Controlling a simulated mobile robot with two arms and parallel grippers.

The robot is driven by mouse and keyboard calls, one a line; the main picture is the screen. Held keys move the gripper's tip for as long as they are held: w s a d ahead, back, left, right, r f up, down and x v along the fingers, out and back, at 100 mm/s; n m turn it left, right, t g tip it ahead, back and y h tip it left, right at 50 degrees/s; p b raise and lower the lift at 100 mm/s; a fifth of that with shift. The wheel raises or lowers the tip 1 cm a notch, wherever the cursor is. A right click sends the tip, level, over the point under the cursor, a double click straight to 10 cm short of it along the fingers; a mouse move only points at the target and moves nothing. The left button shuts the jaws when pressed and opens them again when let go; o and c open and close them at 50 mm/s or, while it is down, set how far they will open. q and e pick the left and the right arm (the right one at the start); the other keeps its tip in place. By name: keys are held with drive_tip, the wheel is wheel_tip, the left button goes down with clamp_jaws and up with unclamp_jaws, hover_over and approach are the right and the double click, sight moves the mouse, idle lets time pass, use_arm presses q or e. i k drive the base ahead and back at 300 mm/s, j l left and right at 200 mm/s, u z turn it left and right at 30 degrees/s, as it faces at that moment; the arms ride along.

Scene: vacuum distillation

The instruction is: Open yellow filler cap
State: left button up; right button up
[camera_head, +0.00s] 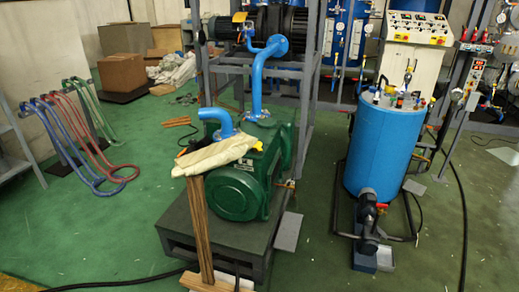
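A green pump (236,190) sits on a dark grey pedestal (190,240) in the middle of the head view. A small yellow part (258,145) shows at the top of the pump, just right of a cream cloth or glove (215,156). It looks like the yellow filler cap, but it is too small and too partly covered to tell whether it is shut or loose. The cloth hides part of the pump's top. Neither of my grippers shows in this view.
A wooden post (200,225) stands upright before the pump, under the cloth. Blue pipes (257,85) rise from the pump. A blue tank (381,150) stands at right, with a black hose on the floor beyond. Green floor (110,225) is open at left.

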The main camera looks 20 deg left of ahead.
sight(258, 145)
drive_tip(key=i+j+u, duration=0.7)
drive_tip(key=i, duration=0.35)
